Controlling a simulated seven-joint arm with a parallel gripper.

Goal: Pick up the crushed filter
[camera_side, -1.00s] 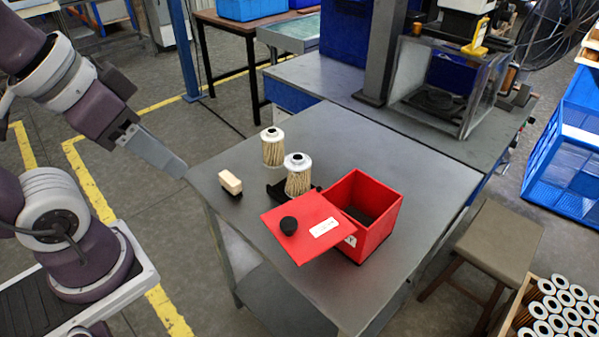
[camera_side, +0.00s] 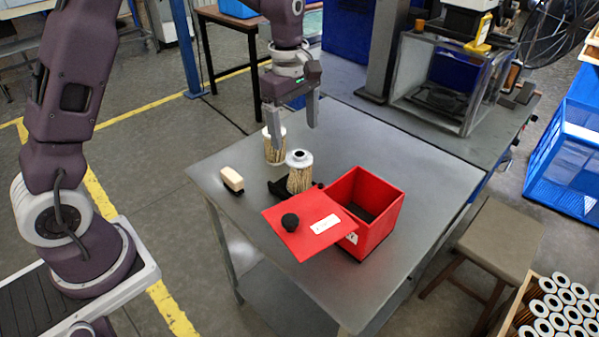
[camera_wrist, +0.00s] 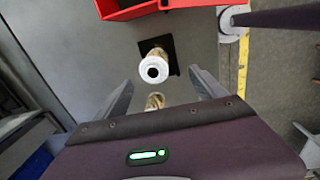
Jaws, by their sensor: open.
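Two pleated filter cartridges with pale caps stand upright on the grey table. The back filter (camera_side: 275,155) is partly covered by one finger of my gripper (camera_side: 293,138). The front filter (camera_side: 299,180) stands at a black holder (camera_side: 279,188). I cannot tell which of them is crushed. My gripper points down, open and empty, over the back filter. In the wrist view, the back filter (camera_wrist: 155,102) shows between the open fingers, mostly hidden by the gripper body. The front filter (camera_wrist: 153,68) is just beyond it.
An open red box (camera_side: 378,222) stands right of the filters, with a red lid (camera_side: 300,238) with a black knob leaning at its side. A brush-like block (camera_side: 232,180) lies at the table's left. The table's front is clear.

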